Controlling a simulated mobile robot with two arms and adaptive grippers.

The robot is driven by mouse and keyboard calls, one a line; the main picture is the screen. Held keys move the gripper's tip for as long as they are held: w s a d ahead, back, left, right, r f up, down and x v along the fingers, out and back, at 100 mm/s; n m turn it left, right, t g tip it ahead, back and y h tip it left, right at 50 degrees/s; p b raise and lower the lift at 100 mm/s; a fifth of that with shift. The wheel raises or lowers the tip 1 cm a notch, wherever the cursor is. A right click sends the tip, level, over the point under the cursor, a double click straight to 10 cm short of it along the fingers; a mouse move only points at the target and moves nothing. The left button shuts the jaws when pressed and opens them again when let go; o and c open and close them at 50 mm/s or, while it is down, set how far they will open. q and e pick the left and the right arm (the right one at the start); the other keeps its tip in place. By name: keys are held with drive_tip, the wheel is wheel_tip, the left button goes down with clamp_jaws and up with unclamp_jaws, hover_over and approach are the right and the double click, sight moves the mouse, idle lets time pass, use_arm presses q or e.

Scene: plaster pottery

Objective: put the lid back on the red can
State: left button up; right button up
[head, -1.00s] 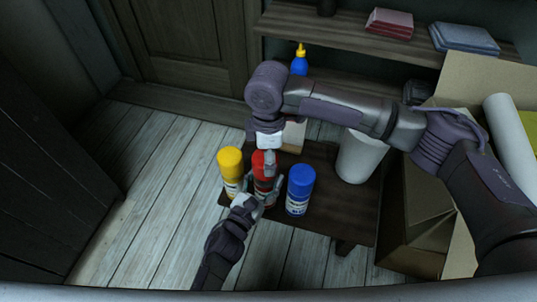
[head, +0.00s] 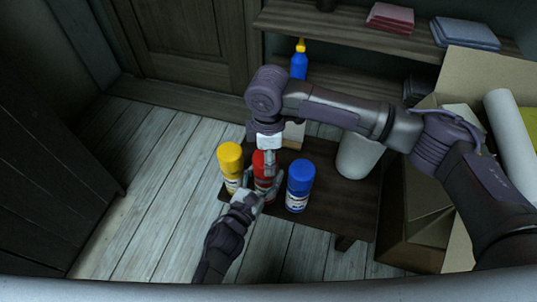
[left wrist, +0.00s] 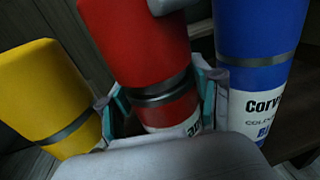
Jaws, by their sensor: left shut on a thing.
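The red can (head: 263,184) stands between two others on a dark low table. In the left wrist view its body (left wrist: 178,113) is below a dark band, and the red lid (left wrist: 140,45) sits above it, lined up with it as far as I can tell. My left gripper (head: 257,193) is shut around the can's body from the front, just below the band. My right gripper (head: 267,163) points down at the lid from above. One of its fingertips is in front of the lid (head: 258,157); its other finger is hidden, so its grip is unclear.
A yellow can (head: 230,158) stands close on the left and a blue can (head: 300,177) close on the right. A white container (head: 358,157) stands behind on the right of the table (head: 335,212). A blue bottle (head: 299,67) is farther back.

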drive_tip(key=shift+f, duration=0.6)
drive_tip(key=shift+f, duration=0.15)
drive_tip(key=shift+c, duration=0.6)
drive_tip(key=shift+s, duration=0.1)
drive_tip(key=shift+r, duration=0.45)
drive_tip(key=shift+f, duration=0.5)
idle(0.8)
drive_tip(key=shift+f, duration=0.1)
drive_tip(key=shift+c, duration=0.7)
drive_tip(key=shift+f, duration=0.15)
